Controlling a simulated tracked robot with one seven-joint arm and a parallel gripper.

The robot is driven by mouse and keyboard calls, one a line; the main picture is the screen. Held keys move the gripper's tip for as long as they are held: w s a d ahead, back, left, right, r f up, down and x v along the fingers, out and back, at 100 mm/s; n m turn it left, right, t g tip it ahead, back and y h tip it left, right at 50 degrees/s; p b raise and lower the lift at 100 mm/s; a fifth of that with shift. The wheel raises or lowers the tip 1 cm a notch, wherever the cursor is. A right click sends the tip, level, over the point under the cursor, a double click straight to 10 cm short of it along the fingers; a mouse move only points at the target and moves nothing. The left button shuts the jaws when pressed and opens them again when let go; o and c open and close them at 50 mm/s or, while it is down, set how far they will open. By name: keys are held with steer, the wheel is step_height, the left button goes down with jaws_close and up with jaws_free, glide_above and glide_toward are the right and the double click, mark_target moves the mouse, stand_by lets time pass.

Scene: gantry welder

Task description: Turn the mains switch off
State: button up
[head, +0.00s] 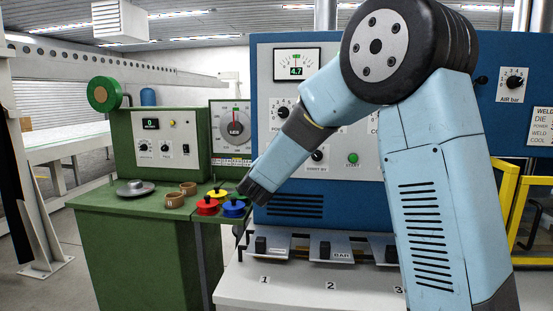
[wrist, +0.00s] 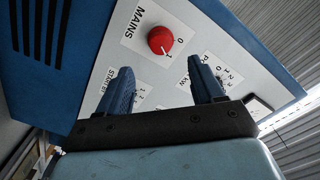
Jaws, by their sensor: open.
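The mains switch is a red round knob (wrist: 160,40) on a white panel, under the label MAINS, in the wrist view. Marks 0 and 1 stand beside it, and its white pointer line appears turned toward the 1. My gripper (wrist: 161,65) is open and empty, its two blue fingers apart, with the red knob beyond and between the tips in the picture. I cannot tell the exact gap, but no contact shows. In the head view my gripper (head: 253,190) hangs at the lower left of the blue cabinet; the red knob is not visible there.
The blue welder cabinet (head: 300,208) carries other dials and a green button (head: 353,158). Labelled trays (head: 275,247) stand below it. A green bench (head: 130,235) holds red, yellow and blue parts (head: 207,205) at left. In the wrist view, other labelled controls sit partly behind my fingers.

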steer(key=w+d, duration=0.2)
steer(key=w, duration=0.7)
steer(key=shift+w, duration=0.1)
steer(key=shift+f, duration=0.1)
steer(key=c, duration=1.1)
